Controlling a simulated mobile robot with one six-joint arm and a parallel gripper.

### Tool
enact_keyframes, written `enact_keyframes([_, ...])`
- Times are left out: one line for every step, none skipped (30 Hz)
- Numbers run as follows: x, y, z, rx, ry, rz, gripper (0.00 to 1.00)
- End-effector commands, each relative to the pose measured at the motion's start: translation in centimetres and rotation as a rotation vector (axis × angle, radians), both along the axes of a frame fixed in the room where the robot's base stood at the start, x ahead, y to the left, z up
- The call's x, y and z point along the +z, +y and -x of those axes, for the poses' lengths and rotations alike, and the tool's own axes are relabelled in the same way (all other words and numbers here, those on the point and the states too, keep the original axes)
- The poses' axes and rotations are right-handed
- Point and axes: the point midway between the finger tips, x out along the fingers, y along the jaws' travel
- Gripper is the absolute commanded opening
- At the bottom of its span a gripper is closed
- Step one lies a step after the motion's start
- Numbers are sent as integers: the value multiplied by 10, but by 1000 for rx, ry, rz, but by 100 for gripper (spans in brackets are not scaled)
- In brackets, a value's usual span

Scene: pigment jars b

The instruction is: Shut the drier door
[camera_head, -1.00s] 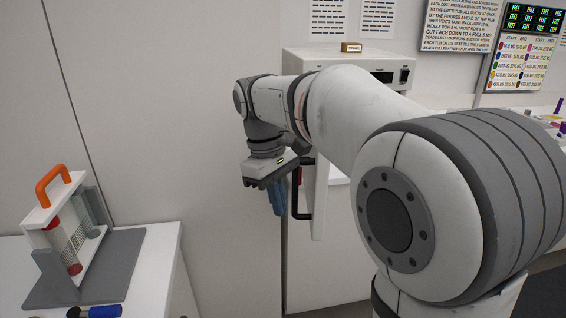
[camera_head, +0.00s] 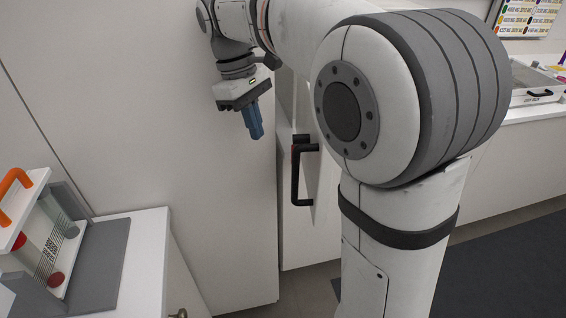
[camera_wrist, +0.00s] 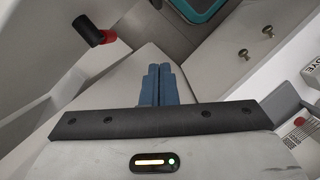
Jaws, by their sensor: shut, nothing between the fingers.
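The drier door (camera_head: 323,180) is a white panel seen nearly edge-on in the head view, standing open. Its black bar handle (camera_head: 296,183) has a red part near the top. In the wrist view the handle (camera_wrist: 88,30) is at upper left, on the pale door panel (camera_wrist: 45,50). A teal-rimmed opening (camera_wrist: 205,12) shows at the top there. My gripper (camera_head: 257,136) points down, its blue fingers shut and empty. It is left of and above the handle in the head view, apart from it. The wrist view shows its fingertips (camera_wrist: 160,69) together. My arm hides the drier body in the head view.
A white bench (camera_head: 150,260) at lower left carries a grey stand with an orange-handled rack (camera_head: 18,190). A tall white panel (camera_head: 150,120) stands behind my gripper. A counter with a tray (camera_head: 535,85) is at right. Dark floor is open at lower right.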

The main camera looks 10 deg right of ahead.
Motion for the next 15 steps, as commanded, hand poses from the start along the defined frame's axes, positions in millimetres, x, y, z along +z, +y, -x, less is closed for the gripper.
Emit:
enact_keyframes([-7, -2, 2, -1, 3, 1, 0])
enact_keyframes([-11, -3, 3, -2, 3, 1, 0])
enact_keyframes([-18, -5, 4, -4, 4, 1, 0])
enact_keyframes([-24, -6, 5, -5, 3, 1, 0])
enact_keyframes([-30, -7, 6, -6, 3, 1, 0])
enact_keyframes([-39, -9, 7, -6, 3, 1, 0])
enact_keyframes([-45, -10, 9, -6, 5, 1, 0])
enact_keyframes([-52, -12, 9, -7, 4, 1, 0])
enact_keyframes([-60, -13, 11, -7, 5, 1, 0])
enact_keyframes([-67, -15, 12, -7, 4, 1, 0])
enact_keyframes([-73, -16, 13, -7, 5, 1, 0])
enact_keyframes([-81, -17, 15, -7, 5, 1, 0])
enact_keyframes([-86, -18, 15, -8, 4, 1, 0])
enact_keyframes([-92, -20, 17, -8, 4, 1, 0])
enact_keyframes([-89, -25, 21, -10, 0, 0, 0])
